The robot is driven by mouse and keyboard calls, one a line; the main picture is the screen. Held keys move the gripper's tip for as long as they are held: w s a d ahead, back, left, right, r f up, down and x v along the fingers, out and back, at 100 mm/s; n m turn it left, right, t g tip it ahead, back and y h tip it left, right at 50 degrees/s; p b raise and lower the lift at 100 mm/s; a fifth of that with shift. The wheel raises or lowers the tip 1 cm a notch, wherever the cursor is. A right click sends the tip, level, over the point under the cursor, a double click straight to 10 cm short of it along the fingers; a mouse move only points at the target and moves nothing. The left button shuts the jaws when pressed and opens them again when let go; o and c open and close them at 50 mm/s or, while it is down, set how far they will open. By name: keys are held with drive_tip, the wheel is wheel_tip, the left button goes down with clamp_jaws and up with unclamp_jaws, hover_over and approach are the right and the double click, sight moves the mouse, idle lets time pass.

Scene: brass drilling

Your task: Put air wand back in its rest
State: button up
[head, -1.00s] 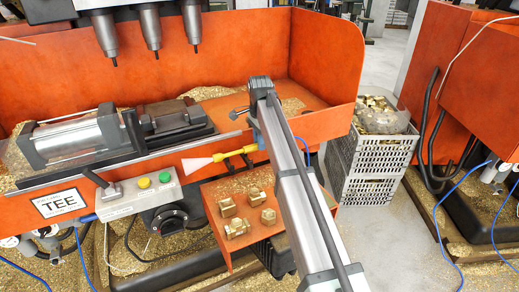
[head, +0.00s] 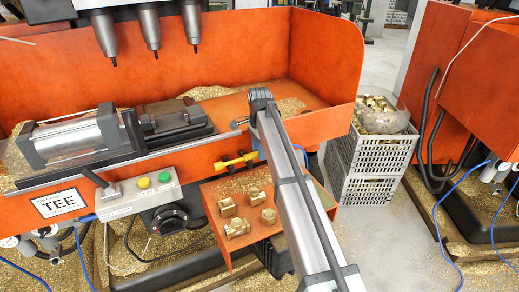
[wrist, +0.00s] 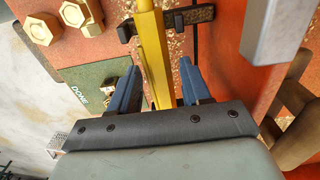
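The yellow air wand (head: 236,161) lies roughly level along the front of the orange machine bed, above the small orange shelf. In the wrist view the wand (wrist: 154,55) runs between my two blue fingers and across a black bracket (wrist: 178,20) with upturned ends, which looks like its rest. I cannot tell whether the wand is fully seated there. My gripper (wrist: 157,80) is open around the wand, with a gap on each side. In the head view my arm hides most of the gripper and the wand's right end.
Several brass fittings (head: 235,228) sit on the orange shelf (head: 217,196) just below the wand. A control box (head: 139,193) with a lever and buttons is to the left. Drill spindles (head: 151,27) hang above the bed. Grey crates (head: 372,158) stand to the right.

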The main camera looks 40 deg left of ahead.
drive_tip(key=shift+o, duration=0.2)
wheel_tip(320, 180, up, 12)
drive_tip(key=shift+r, duration=0.15)
idle(0.5)
idle(0.5)
